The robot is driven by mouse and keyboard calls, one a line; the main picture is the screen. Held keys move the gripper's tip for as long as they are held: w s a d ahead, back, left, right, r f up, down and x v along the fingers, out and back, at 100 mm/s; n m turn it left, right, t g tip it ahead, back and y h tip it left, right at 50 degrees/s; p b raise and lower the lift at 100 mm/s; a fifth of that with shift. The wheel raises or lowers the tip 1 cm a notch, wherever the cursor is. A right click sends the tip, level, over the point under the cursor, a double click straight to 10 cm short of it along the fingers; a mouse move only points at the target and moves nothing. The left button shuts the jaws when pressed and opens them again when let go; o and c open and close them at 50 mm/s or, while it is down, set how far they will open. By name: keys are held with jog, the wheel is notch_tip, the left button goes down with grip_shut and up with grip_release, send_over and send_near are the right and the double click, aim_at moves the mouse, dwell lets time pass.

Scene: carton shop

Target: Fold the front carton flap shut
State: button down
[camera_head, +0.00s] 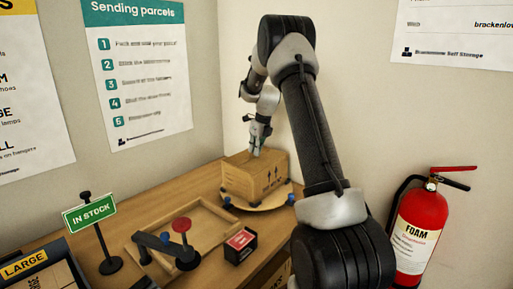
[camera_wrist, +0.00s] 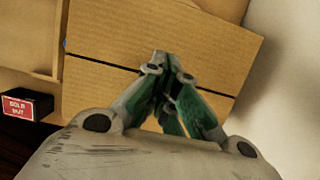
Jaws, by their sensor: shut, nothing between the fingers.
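The brown cardboard carton (camera_head: 252,180) sits on a round wooden board (camera_head: 278,200) at the back of the bench. In the wrist view, two carton top panels (camera_wrist: 190,35) lie nearly flat, with a thin dark seam between them. I cannot tell for certain which panel is the front flap. My gripper (camera_head: 256,151) is shut and empty, pointing down at the carton's top. In the wrist view, its fingertips (camera_wrist: 163,60) are together over the seam and hide part of it. I cannot tell whether they touch the cardboard.
A shallow wooden tray (camera_head: 205,217) lies left of the carton. In front are a red-knobbed device (camera_head: 182,226) and a small black-and-red box (camera_head: 240,245). A green IN STOCK sign (camera_head: 90,214) stands at left. A red fire extinguisher (camera_head: 420,225) is at right. Walls close in behind.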

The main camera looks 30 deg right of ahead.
jog(key=shift+w+f, duration=0.1)
jog(key=shift+f, duration=0.15)
jog(key=shift+r, duration=0.1)
dwell(0.5)
